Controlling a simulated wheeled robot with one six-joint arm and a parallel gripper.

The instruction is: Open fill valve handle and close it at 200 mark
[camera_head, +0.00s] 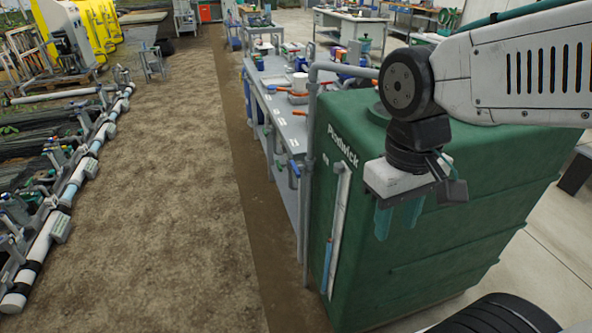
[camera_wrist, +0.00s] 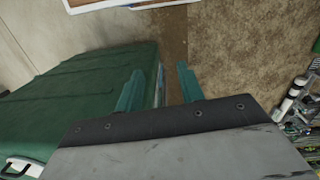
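The green tank (camera_head: 430,235) stands at the centre right; its side and top also show in the wrist view (camera_wrist: 80,85). An upright gauge strip (camera_head: 338,220) runs down its near left face, blue in its lower part; its marks are too small to read. A small orange handle-like piece (camera_head: 375,82) shows by the grey pipe at the tank top; I cannot tell whether it is the fill valve handle. My gripper (camera_head: 398,218) hangs in front of the tank, teal fingers down. In the wrist view my gripper (camera_wrist: 158,88) has its fingers apart with nothing between them.
A grey upright pipe (camera_head: 311,160) stands at the tank's left edge and bends over its top. Behind it is a long grey bench (camera_head: 285,125) with orange-handled items and containers. White pipework (camera_head: 65,200) lies at left. The dirt path (camera_head: 180,200) between is clear.

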